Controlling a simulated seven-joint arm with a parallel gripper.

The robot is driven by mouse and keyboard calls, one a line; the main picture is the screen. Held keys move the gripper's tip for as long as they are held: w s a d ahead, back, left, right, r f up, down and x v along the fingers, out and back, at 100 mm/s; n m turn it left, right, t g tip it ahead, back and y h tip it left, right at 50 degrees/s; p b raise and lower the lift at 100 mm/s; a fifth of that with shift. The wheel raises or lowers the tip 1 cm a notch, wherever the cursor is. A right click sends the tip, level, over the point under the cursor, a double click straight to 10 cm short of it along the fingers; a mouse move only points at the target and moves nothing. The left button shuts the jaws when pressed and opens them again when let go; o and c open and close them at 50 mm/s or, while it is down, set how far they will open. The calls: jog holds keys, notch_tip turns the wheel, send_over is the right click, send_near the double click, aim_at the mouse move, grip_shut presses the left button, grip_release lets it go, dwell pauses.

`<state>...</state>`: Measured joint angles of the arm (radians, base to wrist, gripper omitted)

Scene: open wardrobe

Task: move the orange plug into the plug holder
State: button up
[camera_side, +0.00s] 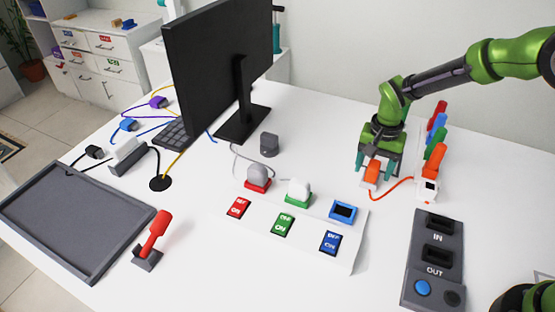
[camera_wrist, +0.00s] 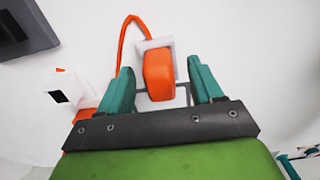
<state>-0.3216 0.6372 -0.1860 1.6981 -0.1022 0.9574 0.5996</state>
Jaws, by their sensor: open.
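The orange plug (camera_side: 373,172) is at the right of the desk below my gripper (camera_side: 377,162), with an orange cable running right to a white box (camera_side: 428,190). In the wrist view the orange plug (camera_wrist: 158,76) lies between the teal fingers of my gripper (camera_wrist: 160,86), with a visible gap on each side. The fingers are open. A small white holder-like piece (camera_wrist: 166,46) shows around the plug's end; it also shows at the plug's base in the side view (camera_side: 369,186). How deep the plug sits in it, I cannot tell.
A dark IN/OUT panel (camera_side: 436,240) is at front right, a white switch panel (camera_side: 290,232) at the middle, a monitor (camera_side: 215,65) behind.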

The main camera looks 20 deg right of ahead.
aim_at(378, 167)
notch_tip(378, 167, up, 17)
dwell(0.5)
jog(key=shift+f, duration=0.1)
jog(key=s+d+r+n+t, duration=0.1)
jog(key=s+t, duration=0.1)
jog(key=s, duration=0.5)
jog(key=s+d+r+n+t+y, duration=0.1)
jog(key=s+d+r+n+t, duration=0.1)
jog(key=s, duration=0.4)
jog(key=s+d+r+n+t+y, duration=0.1)
jog(key=s+r+n+t, duration=0.1)
jog(key=s, duration=0.5)
jog(key=shift+s+d+t, duration=0.3)
jog(key=shift+d+t, duration=0.1)
jog(key=shift+t, duration=0.2)
